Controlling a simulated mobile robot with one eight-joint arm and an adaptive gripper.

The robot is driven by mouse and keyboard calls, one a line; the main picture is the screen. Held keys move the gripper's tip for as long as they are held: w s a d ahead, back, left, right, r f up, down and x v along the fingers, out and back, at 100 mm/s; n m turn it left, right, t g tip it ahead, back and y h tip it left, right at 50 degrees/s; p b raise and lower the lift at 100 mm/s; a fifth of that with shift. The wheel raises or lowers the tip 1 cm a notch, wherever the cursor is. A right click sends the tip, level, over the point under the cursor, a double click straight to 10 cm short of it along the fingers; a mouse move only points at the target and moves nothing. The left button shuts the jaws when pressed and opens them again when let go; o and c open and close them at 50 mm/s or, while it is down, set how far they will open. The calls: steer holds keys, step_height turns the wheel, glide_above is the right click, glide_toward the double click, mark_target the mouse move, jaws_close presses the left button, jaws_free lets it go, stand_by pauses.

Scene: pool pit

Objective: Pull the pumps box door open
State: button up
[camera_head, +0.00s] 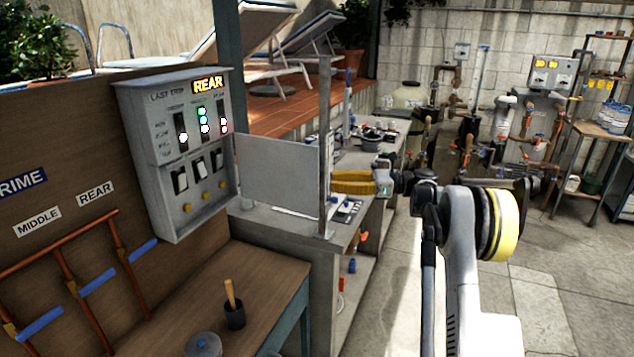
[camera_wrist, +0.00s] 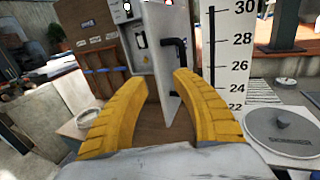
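The pumps box (camera_head: 180,150) is a grey control box with lights and switches on the wooden board, with a lit REAR sign on top. Its pale door (camera_head: 278,168) stands swung out from the box's right side, leaving the front exposed. In the wrist view the door (camera_wrist: 160,52) appears between the fingertips, with a black handle (camera_wrist: 176,50) on its right face. My gripper (camera_head: 337,182), with yellow fingers, is right of the door in the head view. In the wrist view my gripper (camera_wrist: 160,77) is open, with a wide gap. I cannot tell whether the right finger touches the door.
A tall numbered gauge board (camera_wrist: 230,50) stands close right of the fingers; it appears as a thin post (camera_head: 325,140) in the head view. A round grey lid (camera_wrist: 284,132) lies at right. A wooden bench (camera_head: 240,300) holds a dark cup (camera_head: 234,315).

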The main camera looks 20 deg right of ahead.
steer(key=v, duration=0.4)
steer(key=shift+s+d, duration=0.15)
steer(key=shift+d, duration=0.1)
steer(key=s+a+r+n+g+h, duration=0.15)
steer(key=s+a+n+h, duration=0.3)
steer(key=a, duration=0.55)
steer(key=s+a+r+n+g+h, duration=0.1)
steer(key=s+a+r+n+h, duration=0.2)
steer(key=s+a, duration=0.5)
steer(key=s+a+f+n+t+h, duration=0.1)
steer(key=s+f+n+h, duration=0.3)
steer(key=s+n, duration=0.4)
steer(key=s+a+f+n+t+h, duration=0.1)
steer(key=s+a+f+n+h, duration=0.2)
steer(key=s, duration=1.3)
step_height(320, 180, down, 4)
steer(key=n+h, duration=0.1)
steer(key=n, duration=0.3)
steer(key=shift+s+r+n+h, duration=0.25)
steer(key=shift+n+h, duration=0.1)
